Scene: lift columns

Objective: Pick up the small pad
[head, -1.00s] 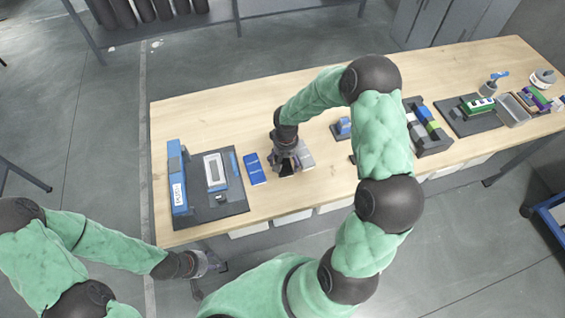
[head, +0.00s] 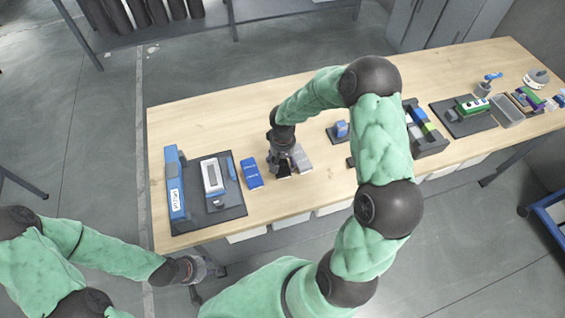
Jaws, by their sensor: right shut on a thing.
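My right gripper (head: 283,170) is low over the table, left of the picture's middle, and points down. It is shut on the small pad, which is mostly hidden by the fingers. A grey block (head: 301,158) is close at its right side. A blue box (head: 251,173) lies just to its left, apart from the fingers. My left gripper (head: 208,270) is off the table's front left corner, below the edge. Its fingers are too small to read.
A dark mat (head: 228,213) at the left end of the wooden table (head: 215,120) holds a blue rail and a white-and-blue device (head: 213,177). A dark tray (head: 432,145) is right of my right arm. The table's back left is clear.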

